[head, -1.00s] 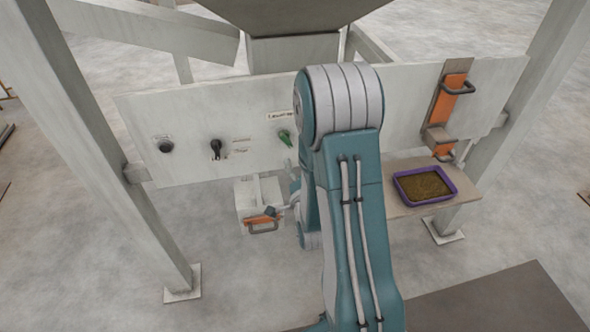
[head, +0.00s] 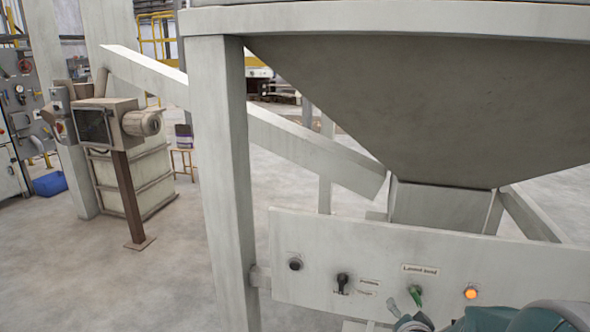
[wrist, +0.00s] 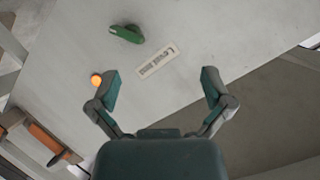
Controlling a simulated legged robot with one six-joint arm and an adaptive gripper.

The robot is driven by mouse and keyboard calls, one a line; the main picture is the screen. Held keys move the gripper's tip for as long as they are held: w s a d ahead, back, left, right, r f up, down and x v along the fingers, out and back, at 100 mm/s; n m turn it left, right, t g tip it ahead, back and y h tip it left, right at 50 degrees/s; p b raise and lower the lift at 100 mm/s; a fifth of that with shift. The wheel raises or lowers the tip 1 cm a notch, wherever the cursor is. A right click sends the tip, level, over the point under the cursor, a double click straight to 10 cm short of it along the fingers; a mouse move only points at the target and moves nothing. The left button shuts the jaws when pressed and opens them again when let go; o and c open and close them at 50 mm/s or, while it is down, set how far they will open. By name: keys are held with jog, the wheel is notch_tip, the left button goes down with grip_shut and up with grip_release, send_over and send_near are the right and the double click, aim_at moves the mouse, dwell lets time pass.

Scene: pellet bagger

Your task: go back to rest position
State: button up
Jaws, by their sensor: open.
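My gripper shows in the wrist view (wrist: 160,95), its two teal-padded fingers apart with nothing between them. It points toward the pale control panel (wrist: 195,45). Beyond the fingertips, a green switch (wrist: 127,34) and a white label plate (wrist: 158,60) are on the panel, with a lit orange lamp (wrist: 96,79) near the left finger. In the head view, the panel (head: 330,230) carries the green switch (head: 416,296), the lit orange lamp (head: 471,293) and two black knobs.
A large grey hopper (head: 430,100) hangs above the panel on a pale frame post (head: 225,180). A brown-posted machine box (head: 105,125) stands at the left, with a blue bin (head: 49,184) farther off. The floor between is open. An orange-handled part (wrist: 47,138) shows in the wrist view.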

jog(key=s+a+r+n+g+y, duration=0.1)
jog(key=s+a+r+n+g, duration=0.1)
jog(key=s, duration=0.5)
jog(key=s+a+r+n+g, duration=0.3)
jog(key=s+a+r+n, duration=0.1)
jog(key=s, duration=0.4)
jog(key=s+a+r+n+g+y, duration=0.1)
jog(key=s+a+r+n+g, duration=0.1)
jog(key=s, duration=0.6)
notch_tip(320, 180, up, 3)
jog(key=shift+a+f+n+g+y, duration=0.25)
jog(key=shift+a+n+g, duration=0.2)
jog(key=shift+n, duration=0.45)
jog(key=shift+w, duration=0.15)
